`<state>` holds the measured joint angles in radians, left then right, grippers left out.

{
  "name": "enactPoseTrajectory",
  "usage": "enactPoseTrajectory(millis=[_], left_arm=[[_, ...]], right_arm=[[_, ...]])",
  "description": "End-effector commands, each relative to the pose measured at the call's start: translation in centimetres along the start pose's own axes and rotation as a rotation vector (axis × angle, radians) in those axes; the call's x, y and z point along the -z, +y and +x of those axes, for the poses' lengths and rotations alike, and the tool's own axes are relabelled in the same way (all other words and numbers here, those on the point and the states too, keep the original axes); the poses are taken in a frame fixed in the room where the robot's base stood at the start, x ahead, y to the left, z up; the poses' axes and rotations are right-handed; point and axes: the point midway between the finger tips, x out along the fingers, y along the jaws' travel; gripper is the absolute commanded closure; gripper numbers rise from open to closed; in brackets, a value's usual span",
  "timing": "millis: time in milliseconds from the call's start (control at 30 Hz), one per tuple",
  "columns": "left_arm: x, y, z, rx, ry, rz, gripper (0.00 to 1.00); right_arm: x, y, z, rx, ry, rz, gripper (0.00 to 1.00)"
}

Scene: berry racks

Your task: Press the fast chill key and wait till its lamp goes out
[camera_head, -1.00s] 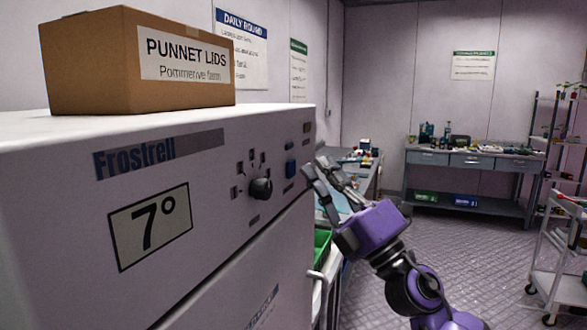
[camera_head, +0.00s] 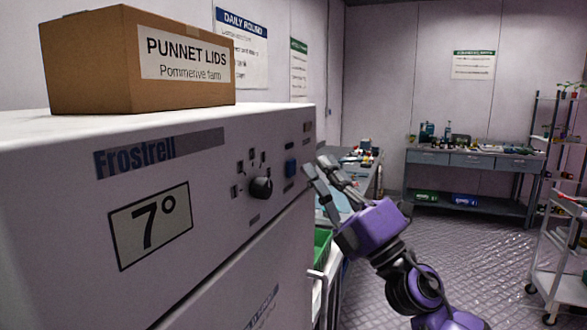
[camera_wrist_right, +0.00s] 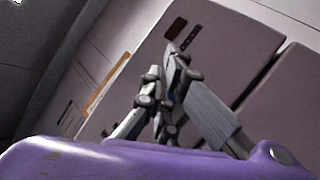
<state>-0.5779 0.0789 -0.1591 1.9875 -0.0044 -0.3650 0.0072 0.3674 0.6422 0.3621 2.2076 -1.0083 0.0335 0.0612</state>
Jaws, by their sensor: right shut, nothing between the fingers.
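The white Frostrell chiller (camera_head: 75,225) fills the left of the head view. Its front has a 7° display (camera_head: 150,226), a black dial (camera_head: 261,188) and a blue key (camera_head: 291,168) with a dark label above it. A small brownish panel (camera_head: 307,127) sits higher up; I cannot tell a lit lamp. My right gripper (camera_head: 318,164) is shut and empty, its fingertips just right of the blue key; contact cannot be told. In the right wrist view the closed fingers (camera_wrist_right: 172,65) point at the chiller front and hide part of it. My left gripper is not in view.
A cardboard box of punnet lids (camera_head: 185,88) stands on the chiller. A side bench (camera_head: 367,184) with a green crate (camera_head: 322,247) lies beyond it. A workbench (camera_head: 478,160) stands at the back and a white trolley (camera_head: 560,285) at the right. The middle floor is clear.

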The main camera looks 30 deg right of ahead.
Motion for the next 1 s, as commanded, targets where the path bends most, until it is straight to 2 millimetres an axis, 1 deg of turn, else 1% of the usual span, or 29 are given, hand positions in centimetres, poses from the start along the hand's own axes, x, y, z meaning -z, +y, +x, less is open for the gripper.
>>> enactPoseTrajectory(millis=[200, 467, 1000], left_arm=[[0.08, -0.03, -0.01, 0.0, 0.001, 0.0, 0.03], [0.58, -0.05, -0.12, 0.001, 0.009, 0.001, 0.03], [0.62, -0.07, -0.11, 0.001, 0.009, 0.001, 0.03]], right_arm=[[0.03, -0.02, 0.06, 0.0, 0.0, 0.0, 1.0], [0.41, -0.28, 0.65, -0.002, 0.0, 0.0, 1.0], [0.53, -0.51, 0.74, 0.0, 0.0, 0.0, 1.0]])
